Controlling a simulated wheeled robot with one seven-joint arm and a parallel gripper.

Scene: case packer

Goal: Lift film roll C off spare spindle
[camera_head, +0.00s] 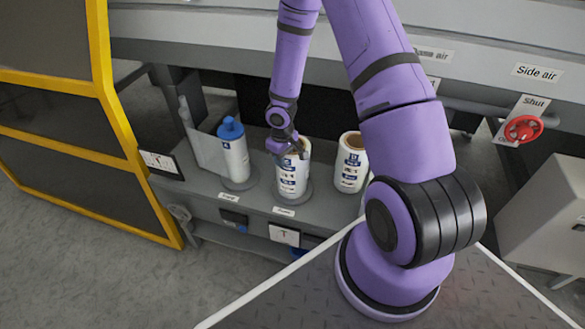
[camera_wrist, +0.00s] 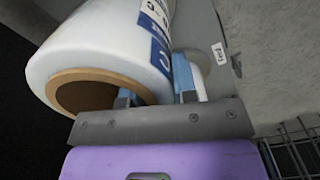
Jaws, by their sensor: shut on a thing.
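Film roll C (camera_head: 292,178) is a white roll with blue labels and a brown core, standing upright at the middle position on the grey shelf. My gripper (camera_head: 299,152) reaches down to its top edge. In the wrist view the roll (camera_wrist: 95,45) shows a blue "C" mark and its open cardboard core. There my gripper (camera_wrist: 155,92) is shut on the roll's wall, one pale blue finger at the core side and the other outside. The spare spindle is hidden by the roll. Any gap under the roll cannot be made out.
A blue-capped white roll (camera_head: 235,155) stands close on the left, and another white roll (camera_head: 350,165) on the right. The grey shelf (camera_head: 255,205) carries small labels. A yellow-framed guard (camera_head: 125,130) is at left, a red valve handle (camera_head: 523,129) at right.

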